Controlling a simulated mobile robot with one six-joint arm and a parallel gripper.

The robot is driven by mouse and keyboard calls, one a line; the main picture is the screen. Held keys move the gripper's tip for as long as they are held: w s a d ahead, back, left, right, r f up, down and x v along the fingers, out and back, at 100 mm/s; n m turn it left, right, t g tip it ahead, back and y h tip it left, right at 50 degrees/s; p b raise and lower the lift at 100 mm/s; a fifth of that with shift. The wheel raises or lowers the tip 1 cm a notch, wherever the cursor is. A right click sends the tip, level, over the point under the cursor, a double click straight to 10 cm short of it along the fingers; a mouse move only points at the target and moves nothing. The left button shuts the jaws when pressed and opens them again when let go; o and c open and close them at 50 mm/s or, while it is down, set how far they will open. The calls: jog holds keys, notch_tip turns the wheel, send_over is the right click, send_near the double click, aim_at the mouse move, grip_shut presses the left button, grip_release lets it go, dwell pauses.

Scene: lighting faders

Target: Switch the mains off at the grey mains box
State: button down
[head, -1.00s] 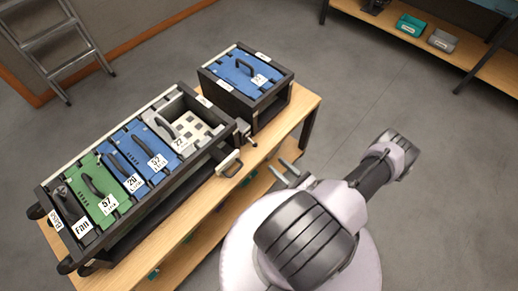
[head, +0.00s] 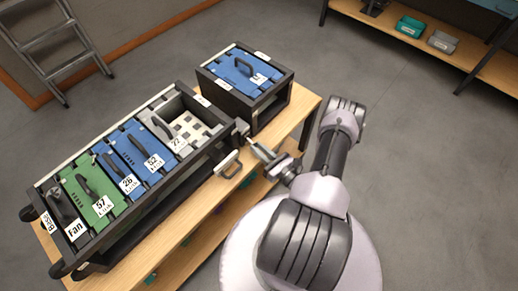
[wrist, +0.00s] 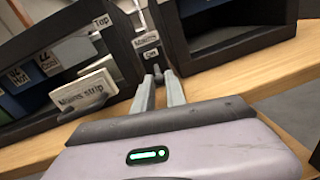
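The grey mains box (head: 242,128) is small and sits at the right end of the long black rack. In the wrist view the mains box (wrist: 149,45) is just ahead of my fingers, with labels that seem to read "Mains" and "On". A small dark part, perhaps its switch, shows near the fingertips; its exact position is unclear. My gripper (head: 256,149) points at the box from the right. In the wrist view my gripper (wrist: 159,76) has its two fingers apart, with nothing clearly held. I cannot tell whether a finger touches the box.
The long black rack (head: 120,235) holds blue, green and grey modules with handles. A handle labelled "Mains strip" (wrist: 83,94) stands left of my fingers. A separate black box (head: 280,92) with a blue module stands behind.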

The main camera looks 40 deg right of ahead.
jog(key=shift+f+t+b, duration=0.4)
jog(key=shift+f+b, duration=0.15)
jog(key=shift+b, duration=0.3)
jog(key=shift+w+t+b, duration=0.1)
jog(key=shift+t+b, duration=0.2)
jog(key=shift+t, duration=0.2)
jog(key=shift+r, duration=0.1)
jog(key=c, duration=1.4)
grip_release()
jog(key=shift+o, duration=0.2)
